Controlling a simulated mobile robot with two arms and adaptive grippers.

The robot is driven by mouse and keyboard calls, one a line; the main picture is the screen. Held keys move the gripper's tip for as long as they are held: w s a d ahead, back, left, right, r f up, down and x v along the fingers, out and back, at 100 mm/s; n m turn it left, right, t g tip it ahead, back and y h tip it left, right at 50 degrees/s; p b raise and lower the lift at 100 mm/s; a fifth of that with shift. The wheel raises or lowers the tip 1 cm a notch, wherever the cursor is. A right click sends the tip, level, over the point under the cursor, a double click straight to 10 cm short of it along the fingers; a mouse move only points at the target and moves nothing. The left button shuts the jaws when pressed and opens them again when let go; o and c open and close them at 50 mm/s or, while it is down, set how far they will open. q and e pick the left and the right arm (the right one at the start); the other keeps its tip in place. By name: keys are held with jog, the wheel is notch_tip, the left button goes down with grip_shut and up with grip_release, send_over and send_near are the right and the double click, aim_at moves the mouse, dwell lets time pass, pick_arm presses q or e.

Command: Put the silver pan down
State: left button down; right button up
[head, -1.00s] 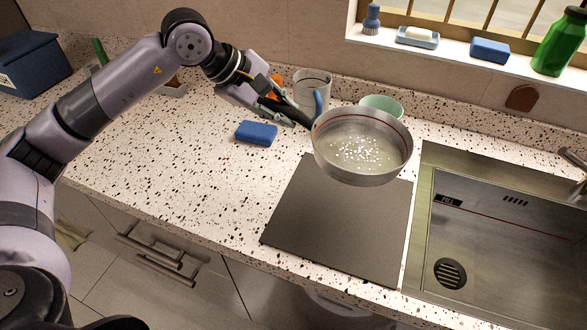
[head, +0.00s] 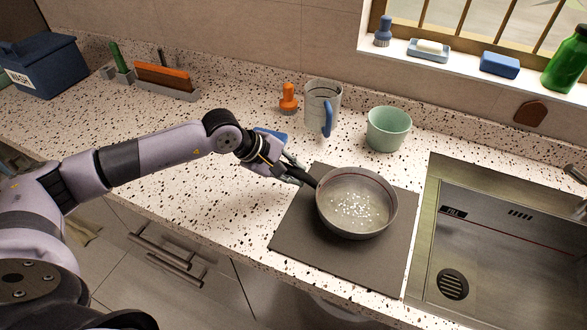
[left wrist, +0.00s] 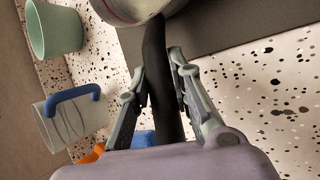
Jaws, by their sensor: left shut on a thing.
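The silver pan (head: 357,203) is over the dark grey mat (head: 300,240) on the speckled counter, left of the sink. It looks level and appears to rest on the mat. It holds a pale, cloudy liquid with white specks. Its black handle (head: 302,176) points up and left. My left gripper (head: 292,172) is shut on the handle. In the left wrist view the handle (left wrist: 157,70) runs between both fingers, and only part of the pan (left wrist: 130,10) shows at the top. My right gripper is in neither view.
A green bowl (head: 388,130), a clear pitcher (head: 322,103) with a blue handle and an orange-handled tool (head: 288,98) stand behind the pan. A blue sponge (head: 272,137) is partly hidden behind my left wrist. The sink (head: 510,250) is to the right.

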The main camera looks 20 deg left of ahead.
pick_arm(q)
jog(key=c, duration=1.5)
grip_release()
jog(key=shift+o, duration=0.3)
jog(key=b+v, duration=0.2)
jog(key=v, duration=1)
jog(key=shift+b, duration=0.35)
